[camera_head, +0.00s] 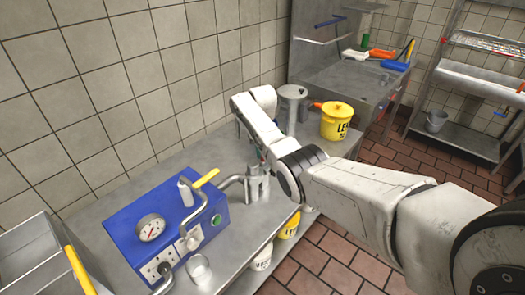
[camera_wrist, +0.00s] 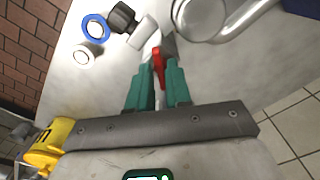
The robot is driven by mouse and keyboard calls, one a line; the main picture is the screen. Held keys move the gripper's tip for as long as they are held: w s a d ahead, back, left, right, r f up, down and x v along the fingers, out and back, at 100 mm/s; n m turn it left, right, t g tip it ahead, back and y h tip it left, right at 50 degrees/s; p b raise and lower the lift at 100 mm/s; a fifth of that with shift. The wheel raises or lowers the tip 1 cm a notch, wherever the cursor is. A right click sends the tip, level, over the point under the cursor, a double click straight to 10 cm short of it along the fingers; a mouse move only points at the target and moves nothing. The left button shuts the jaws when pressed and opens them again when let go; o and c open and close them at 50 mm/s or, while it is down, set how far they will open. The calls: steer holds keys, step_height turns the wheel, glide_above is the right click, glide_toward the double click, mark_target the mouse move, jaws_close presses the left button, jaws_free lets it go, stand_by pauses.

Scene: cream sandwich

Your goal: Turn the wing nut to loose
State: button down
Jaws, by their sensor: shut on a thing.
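In the wrist view, my gripper (camera_wrist: 160,72) has two teal fingers shut on a small red piece, which looks like the wing nut (camera_wrist: 157,58). The red piece stands between the fingertips, beside a grey metal part and a white cylinder (camera_wrist: 143,33) with a black end. The fingers hide its lower part. In the head view, my arm comes in from the right and hides most of the gripper. A metal fitting (camera_head: 256,187) on a bent pipe stands at the gripper's end; the wing nut cannot be made out there.
A blue machine (camera_head: 130,230) with a gauge and yellow handle stands left on the steel bench. A yellow pot (camera_head: 336,121) stands behind the arm. A blue ring (camera_wrist: 95,28) and a white ring (camera_wrist: 84,54) lie near the gripper. A tiled wall bounds the back.

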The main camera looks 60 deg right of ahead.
steer(key=n, duration=0.6)
steer(key=shift+n, duration=0.3)
steer(key=n, duration=1)
steer(key=shift+r+n, duration=0.1)
steer(key=shift+n, duration=0.3)
steer(key=n, duration=0.4)
steer(key=shift+n, duration=0.3)
steer(key=shift+w, duration=0.1)
steer(key=c, duration=1.2)
jaws_free()
steer(key=shift+c, duration=0.2)
